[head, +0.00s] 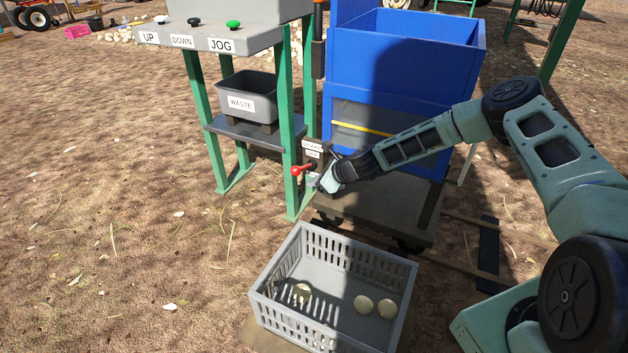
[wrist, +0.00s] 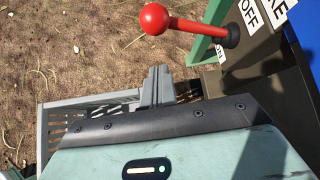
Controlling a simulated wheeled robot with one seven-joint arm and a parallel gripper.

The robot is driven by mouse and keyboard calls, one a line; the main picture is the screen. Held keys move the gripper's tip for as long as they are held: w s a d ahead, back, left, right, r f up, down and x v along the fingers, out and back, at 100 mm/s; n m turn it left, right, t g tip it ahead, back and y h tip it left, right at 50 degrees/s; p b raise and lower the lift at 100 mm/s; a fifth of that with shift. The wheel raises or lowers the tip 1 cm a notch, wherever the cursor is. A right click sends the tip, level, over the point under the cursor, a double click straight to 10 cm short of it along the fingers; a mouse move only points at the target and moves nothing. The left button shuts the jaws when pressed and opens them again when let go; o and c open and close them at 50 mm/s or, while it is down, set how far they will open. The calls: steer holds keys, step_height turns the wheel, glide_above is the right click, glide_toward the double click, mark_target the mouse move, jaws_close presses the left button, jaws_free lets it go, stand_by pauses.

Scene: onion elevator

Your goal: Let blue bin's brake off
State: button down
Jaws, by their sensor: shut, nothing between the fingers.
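The blue bin (head: 405,60) stands on a low wheeled base (head: 385,205) right of the green-legged frame. Its brake lever has a red ball (head: 297,171) and a short red arm pointing left from a dark plate. The lever also shows at the top of the wrist view (wrist: 155,18), where the plate's labels read OFF and, partly cut, "KE". My gripper (head: 322,184) is shut and empty, close to the lever. In the wrist view the fingertips (wrist: 158,70) appear just below the lever's arm, with a visible gap.
A grey slotted crate (head: 290,322) with a few pale onions stands on the ground in front. A panel labelled UP, DOWN, JOG (head: 220,40) and a WASTE tub (head: 247,95) are at left. Open dirt lies left.

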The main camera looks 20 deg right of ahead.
steer(key=d+p+v, duration=0.1)
steer(key=p+v, duration=0.2)
steer(key=v, duration=0.7)
steer(key=shift+w+d+f+p, duration=0.25)
steer(key=shift+f+p, duration=0.05)
steer(key=shift+p, duration=0.05)
